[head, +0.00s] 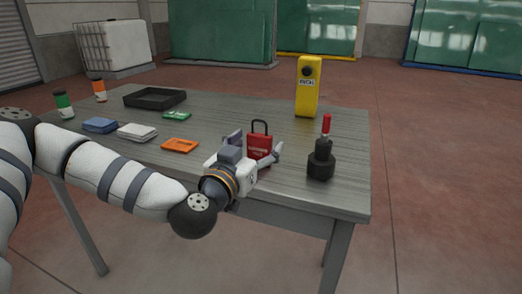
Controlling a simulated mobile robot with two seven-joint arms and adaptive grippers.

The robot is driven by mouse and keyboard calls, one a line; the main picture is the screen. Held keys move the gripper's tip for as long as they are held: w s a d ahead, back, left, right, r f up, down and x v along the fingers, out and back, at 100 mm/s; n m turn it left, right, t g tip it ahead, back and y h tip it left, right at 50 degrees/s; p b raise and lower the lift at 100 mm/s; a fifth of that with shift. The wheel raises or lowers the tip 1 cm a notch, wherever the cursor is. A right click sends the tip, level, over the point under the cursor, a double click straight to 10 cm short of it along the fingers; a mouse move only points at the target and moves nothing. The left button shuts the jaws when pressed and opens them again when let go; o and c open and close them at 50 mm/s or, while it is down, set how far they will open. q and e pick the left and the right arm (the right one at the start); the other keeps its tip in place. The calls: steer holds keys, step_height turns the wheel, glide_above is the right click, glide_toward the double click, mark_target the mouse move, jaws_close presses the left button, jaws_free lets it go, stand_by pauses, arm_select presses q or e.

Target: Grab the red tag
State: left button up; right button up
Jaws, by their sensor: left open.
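The red tag (259,147) has the look of a red padlock-shaped piece with a dark loop on top. It stands upright near the front edge of the grey table (345,196) in the head view. My left gripper (257,146) is open, with one finger on the left of the red tag and the other on its right. I cannot tell whether either finger touches it. The lower part of the tag is partly hidden by the gripper. My right gripper is not in view.
A black holder with a red-topped tool (321,164) stands right of the tag. A yellow device (308,87) stands behind. Orange (180,146) and green (177,115) pieces, folded cloths (137,132), a black tray (154,98) and two bottles (63,104) occupy the left.

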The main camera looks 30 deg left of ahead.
arm_select(q)
steer(key=shift+w+a+f, duration=0.1)
steer(key=shift+w+a, duration=0.05)
steer(key=shift+w, duration=0.85)
steer(key=c, duration=1.2)
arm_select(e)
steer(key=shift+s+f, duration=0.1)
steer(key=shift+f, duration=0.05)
arm_select(q)
steer(key=shift+c, duration=0.2)
